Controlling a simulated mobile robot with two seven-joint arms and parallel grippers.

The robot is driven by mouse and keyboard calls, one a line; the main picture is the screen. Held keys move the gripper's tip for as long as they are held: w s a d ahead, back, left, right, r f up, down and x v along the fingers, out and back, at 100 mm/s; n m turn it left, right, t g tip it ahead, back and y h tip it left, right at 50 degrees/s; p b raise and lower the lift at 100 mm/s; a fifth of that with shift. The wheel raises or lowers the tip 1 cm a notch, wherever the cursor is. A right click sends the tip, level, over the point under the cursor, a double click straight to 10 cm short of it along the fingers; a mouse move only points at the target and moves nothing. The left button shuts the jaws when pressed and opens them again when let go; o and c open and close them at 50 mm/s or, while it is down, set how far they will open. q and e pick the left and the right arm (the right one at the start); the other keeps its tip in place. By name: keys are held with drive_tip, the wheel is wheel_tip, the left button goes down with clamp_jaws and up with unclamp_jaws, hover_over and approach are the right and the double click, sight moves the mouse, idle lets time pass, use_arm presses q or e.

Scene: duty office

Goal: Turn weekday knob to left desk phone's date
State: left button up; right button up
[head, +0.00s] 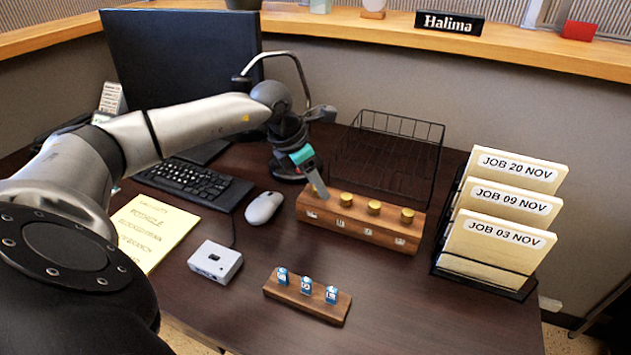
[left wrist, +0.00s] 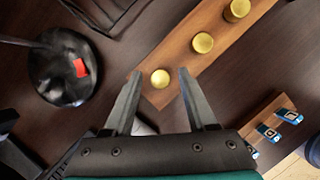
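A wooden block (head: 360,236) with a row of brass knobs stands in the middle of the desk, with small pale letter windows on its front. My left gripper (head: 320,189) points down at the block's left end and hides the leftmost knob in the head view. In the left wrist view the left gripper (left wrist: 160,72) is open, its fingers on either side of the end knob (left wrist: 160,79), with gaps showing. A pale keypad-like item (head: 110,97), perhaps part of a phone, shows behind my left arm; the rest is hidden and no date is readable. My right gripper is out of view.
A small wooden stand with blue lettered cubes (head: 306,286) and a grey box (head: 215,261) stand in front. A mouse (head: 264,208), keyboard (head: 195,183) and yellow note (head: 150,232) lie left. A wire basket (head: 388,160) is behind; a folder rack (head: 484,279) stands right.

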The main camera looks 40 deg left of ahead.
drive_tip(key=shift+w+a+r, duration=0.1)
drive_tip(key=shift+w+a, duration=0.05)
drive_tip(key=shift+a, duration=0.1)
use_arm(q)
drive_tip(key=shift+s+a+r, duration=0.1)
drive_tip(key=shift+s+r, duration=0.05)
drive_tip(key=shift+r, duration=0.25)
drive_tip(key=p+v, duration=0.3)
drive_tip(key=v, duration=1.1)
drive_tip(key=shift+r, duration=0.2)
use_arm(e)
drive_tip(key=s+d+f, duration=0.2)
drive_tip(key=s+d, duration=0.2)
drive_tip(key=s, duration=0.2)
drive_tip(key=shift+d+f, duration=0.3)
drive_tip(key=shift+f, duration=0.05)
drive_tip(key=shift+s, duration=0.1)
